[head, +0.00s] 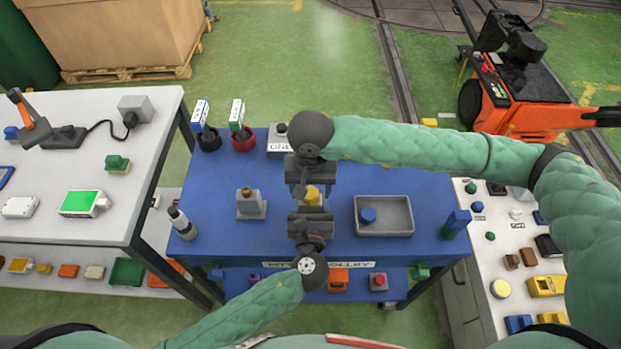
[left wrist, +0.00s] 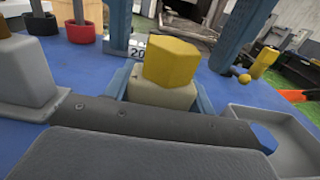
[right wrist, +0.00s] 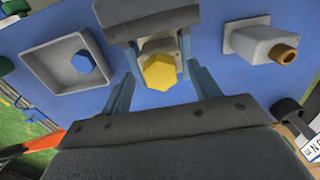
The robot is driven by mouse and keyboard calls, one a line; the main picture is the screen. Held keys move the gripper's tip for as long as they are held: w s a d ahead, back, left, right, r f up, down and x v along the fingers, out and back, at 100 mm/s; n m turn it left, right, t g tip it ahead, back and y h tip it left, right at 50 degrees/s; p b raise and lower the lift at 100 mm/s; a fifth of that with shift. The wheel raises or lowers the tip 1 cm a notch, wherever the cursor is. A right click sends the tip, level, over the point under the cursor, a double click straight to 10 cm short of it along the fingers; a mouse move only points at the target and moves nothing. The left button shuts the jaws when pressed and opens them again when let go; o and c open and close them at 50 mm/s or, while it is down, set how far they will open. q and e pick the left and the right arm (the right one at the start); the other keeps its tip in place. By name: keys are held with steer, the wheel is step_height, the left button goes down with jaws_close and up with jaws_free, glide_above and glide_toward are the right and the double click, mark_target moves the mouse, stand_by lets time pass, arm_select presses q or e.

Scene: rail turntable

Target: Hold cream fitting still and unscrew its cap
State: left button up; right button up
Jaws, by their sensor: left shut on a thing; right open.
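The cream fitting (left wrist: 163,92) stands on the blue trolley top with a yellow hex cap (left wrist: 171,62) on its upper end. The cap also shows in the head view (head: 312,194) and in the right wrist view (right wrist: 159,71). My left gripper (left wrist: 161,93) is shut on the cream fitting, one blue finger on each side of its body below the cap. My right gripper (right wrist: 161,90) is open and empty. Its fingers are spread wide to either side of the cap, with gaps showing between them and it. In the head view the grippers hide most of the fitting.
A grey fitting with a brass-coloured end (head: 251,206) stands left of the grippers. A grey tray (head: 399,202) holding a blue hex piece (head: 368,215) lies to the right. Red (head: 243,142) and black (head: 208,141) holders stand at the back left. A dark bottle (head: 181,222) stands at the left edge.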

steer(key=shift+f, duration=0.6)
steer(key=c, duration=1.1)
steer(key=n, duration=0.4)
steer(key=shift+n, duration=1)
steer(key=shift+d, duration=0.1)
steer(key=n, duration=0.3)
steer(key=shift+w, duration=0.1)
steer(key=n, duration=0.3)
